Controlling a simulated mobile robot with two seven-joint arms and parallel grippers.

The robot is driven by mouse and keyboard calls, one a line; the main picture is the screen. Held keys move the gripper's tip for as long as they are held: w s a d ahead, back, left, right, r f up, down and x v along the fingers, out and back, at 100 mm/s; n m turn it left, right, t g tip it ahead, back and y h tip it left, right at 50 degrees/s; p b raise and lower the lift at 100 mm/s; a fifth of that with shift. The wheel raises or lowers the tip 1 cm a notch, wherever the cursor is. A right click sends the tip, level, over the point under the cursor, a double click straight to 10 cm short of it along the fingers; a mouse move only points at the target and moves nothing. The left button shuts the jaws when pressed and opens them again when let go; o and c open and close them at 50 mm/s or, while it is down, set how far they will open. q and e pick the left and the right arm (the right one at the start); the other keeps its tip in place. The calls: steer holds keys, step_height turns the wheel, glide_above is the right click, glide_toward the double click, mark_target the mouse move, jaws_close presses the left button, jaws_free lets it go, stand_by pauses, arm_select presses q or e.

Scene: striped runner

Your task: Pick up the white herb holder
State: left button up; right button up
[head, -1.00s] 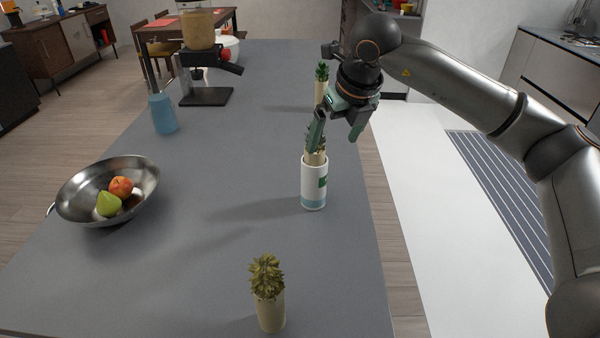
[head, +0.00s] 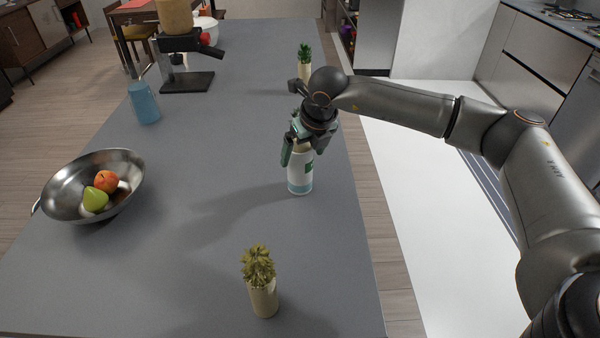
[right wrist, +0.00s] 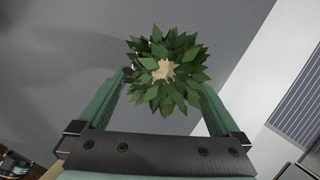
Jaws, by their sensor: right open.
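That gripper is open and points down, one finger on each side of the holder's top. In the right wrist view, the open right gripper (right wrist: 161,80) has the green leafy plant (right wrist: 168,70) between and just beyond its fingertips. I cannot tell whether the fingers touch anything. My left gripper is not in view.
A potted plant (head: 262,290) stands at the near edge, another (head: 304,63) farther back. The counter (head: 215,160) between is clear.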

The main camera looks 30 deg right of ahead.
steer(key=shift+w+f, duration=0.25)
steer(key=shift+f, duration=0.3)
jaws_close()
stand_by(0.5)
